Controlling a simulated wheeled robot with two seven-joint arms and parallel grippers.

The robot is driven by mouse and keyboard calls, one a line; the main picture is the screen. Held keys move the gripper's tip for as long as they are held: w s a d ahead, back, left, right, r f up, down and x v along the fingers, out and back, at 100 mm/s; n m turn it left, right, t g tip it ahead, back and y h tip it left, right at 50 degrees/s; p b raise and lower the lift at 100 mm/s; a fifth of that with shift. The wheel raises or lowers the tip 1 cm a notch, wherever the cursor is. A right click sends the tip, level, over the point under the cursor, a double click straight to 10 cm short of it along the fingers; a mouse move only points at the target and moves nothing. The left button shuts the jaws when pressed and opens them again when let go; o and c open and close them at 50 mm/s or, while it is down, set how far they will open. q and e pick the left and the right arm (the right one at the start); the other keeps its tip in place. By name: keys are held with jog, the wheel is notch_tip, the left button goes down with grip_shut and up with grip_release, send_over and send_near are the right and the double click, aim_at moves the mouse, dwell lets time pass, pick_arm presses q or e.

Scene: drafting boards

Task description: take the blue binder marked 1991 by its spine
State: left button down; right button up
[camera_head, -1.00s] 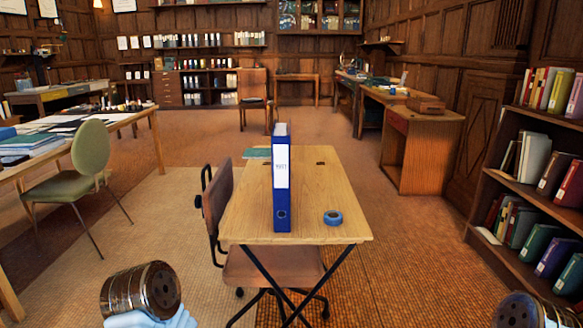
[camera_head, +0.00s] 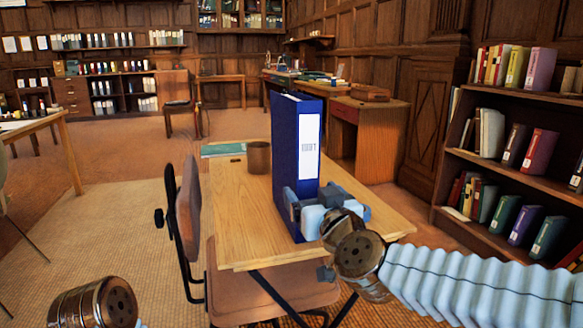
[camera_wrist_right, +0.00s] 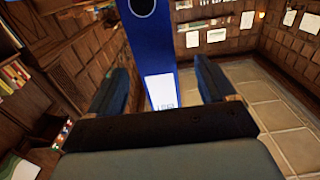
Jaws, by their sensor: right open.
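The blue binder (camera_head: 295,140) stands upright on the wooden table, its spine with a white label facing me. The label's digits are blurred in the head view. My right gripper (camera_head: 312,203) is at the lower part of the spine, open. In the right wrist view the binder (camera_wrist_right: 148,50) shows between the two spread fingers (camera_wrist_right: 160,90), with a gap on each side. Contact with the spine cannot be told. Of my left arm only a metal link shows at the bottom left; its gripper is out of view.
The table (camera_head: 235,220) also holds a brown cup (camera_head: 258,157) and a teal book (camera_head: 222,150) behind the binder. A chair (camera_head: 188,215) stands at the table's left side. A bookshelf (camera_head: 465,160) stands at the right. The table's left front is clear.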

aim_at(306, 187)
jog(key=x, duration=0.3)
jog(key=shift+w+a, duration=0.1)
jog(key=shift+w, duration=0.25)
jog(key=x, duration=0.2)
jog(key=f+b+x, duration=0.1)
jog(key=x, duration=0.1)
jog(key=shift+w, duration=0.7)
jog(key=c, duration=1.4)
jog(key=shift+r, duration=0.15)
grip_shut()
